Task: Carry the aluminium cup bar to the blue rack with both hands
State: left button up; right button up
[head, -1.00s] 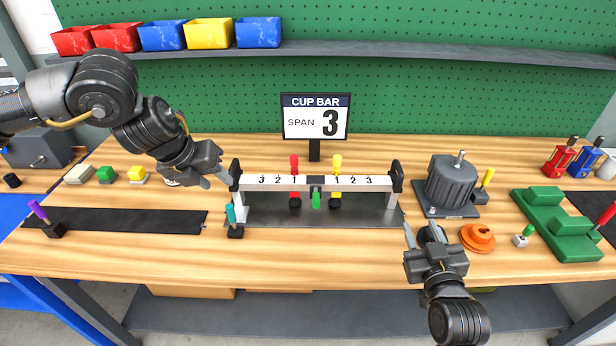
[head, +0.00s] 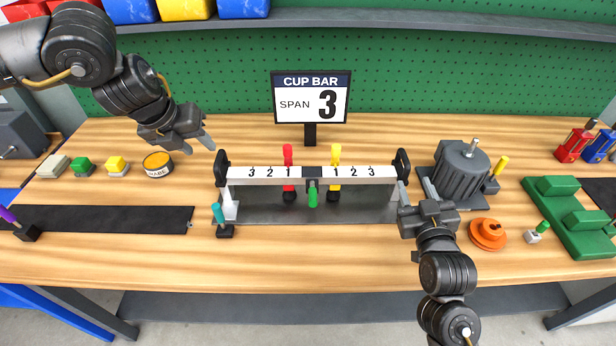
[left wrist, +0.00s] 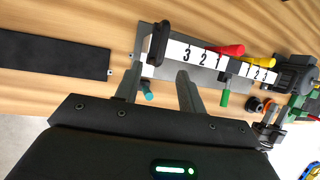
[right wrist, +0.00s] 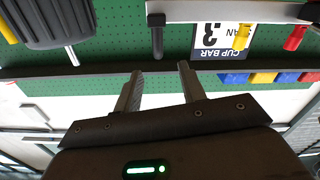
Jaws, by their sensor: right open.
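The aluminium cup bar (head: 260,173) is a pale bar marked 3 2 1 and 1 2 3, with a black upright handle at each end. It stands level over a grey plate (head: 265,208). It also shows in the left wrist view (left wrist: 205,54) and the right wrist view (right wrist: 230,11). My left gripper (head: 209,143) is open and empty, just behind and above the left handle (head: 221,167). My right gripper (head: 412,191) is open and empty, close beside the right handle (head: 402,165) on its front right. I cannot make out the blue rack for certain.
Red (head: 288,155), yellow (head: 335,155) and green (head: 313,193) handled clamps stand at the bar's middle. A teal-handled piece (head: 218,214) stands by its left end. A grey motor-like block (head: 462,172) and orange part (head: 488,233) are right. The sign (head: 311,97) is behind.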

aim_at(217, 160)
pick_arm(q)
jog(key=x, duration=1)
pick_arm(e)
jog(key=w, duration=0.9)
jog(key=shift+w+d, duration=0.1)
jog(key=shift+w, duration=0.3)
pick_arm(q)
grip_shut()
pick_arm(e)
grip_shut()
pick_arm(q)
jog(key=shift+w+r, duration=0.1)
jog(key=shift+r, duration=0.05)
